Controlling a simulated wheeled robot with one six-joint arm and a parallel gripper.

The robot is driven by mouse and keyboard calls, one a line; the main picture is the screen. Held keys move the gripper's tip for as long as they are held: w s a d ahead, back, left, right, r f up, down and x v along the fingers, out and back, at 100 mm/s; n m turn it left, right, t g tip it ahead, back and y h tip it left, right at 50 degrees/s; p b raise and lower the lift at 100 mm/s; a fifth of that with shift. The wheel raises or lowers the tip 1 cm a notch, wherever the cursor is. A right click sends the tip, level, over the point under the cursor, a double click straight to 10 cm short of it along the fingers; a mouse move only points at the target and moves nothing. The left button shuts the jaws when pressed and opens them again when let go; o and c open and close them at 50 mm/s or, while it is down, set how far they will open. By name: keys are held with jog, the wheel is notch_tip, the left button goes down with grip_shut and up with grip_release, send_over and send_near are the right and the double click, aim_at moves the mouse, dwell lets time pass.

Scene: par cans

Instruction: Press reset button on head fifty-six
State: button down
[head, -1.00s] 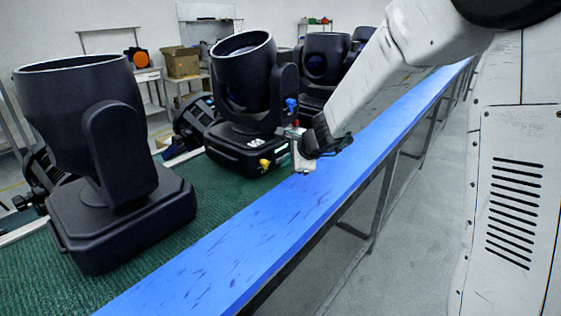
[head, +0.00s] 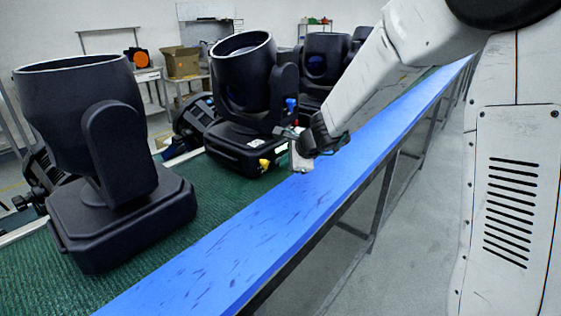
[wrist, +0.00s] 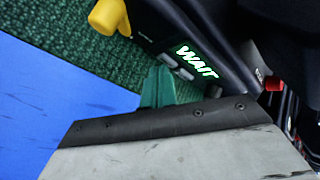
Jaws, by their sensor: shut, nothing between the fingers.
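The moving head light (head: 243,85) in the middle of the bench has a black base (head: 235,150). In the wrist view its panel carries a lit display reading "WAIT" (wrist: 196,62), with small grey buttons (wrist: 177,67) beside it. No head number is readable, and no reset label is legible. My gripper (head: 280,132) is at the right of this base; its green fingertips (wrist: 158,82) are shut, empty and very close to the grey buttons. I cannot tell whether they touch. A red knob or plug (wrist: 273,84) sits further right on the panel.
A yellow plug (wrist: 108,17) sticks out of the same base, left of my fingertips. Another black head (head: 110,150) stands at the left, and more stand behind (head: 322,60). The blue bench edge (head: 240,240) is clear.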

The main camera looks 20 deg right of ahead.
jog(key=shift+s+d, duration=0.4)
jog(key=shift+s, duration=0.2)
jog(key=shift+s+d, duration=0.75)
jog(key=shift+s, duration=0.3)
jog(key=shift+s+d, duration=0.75)
jog(key=shift+s, duration=0.25)
jog(key=s+a+r+n+g+y, duration=0.1)
jog(key=s+a+r+n+g, duration=0.15)
jog(key=s+r+n, duration=0.45)
jog(key=s+a+r+n+g+y, duration=0.15)
jog(key=s+a+n, duration=0.25)
jog(key=s, duration=0.5)
jog(key=s+d+n+g+h, duration=0.1)
jog(key=s+d+n+h, duration=0.2)
jog(key=s, duration=0.7)
jog(key=s+d+n+g+h, duration=0.2)
jog(key=s+d, duration=0.4)
jog(key=s, duration=0.4)
jog(key=n+h, duration=0.1)
jog(key=n, duration=0.1)
jog(key=shift+r+n, duration=0.35)
jog(key=shift+n, duration=0.05)
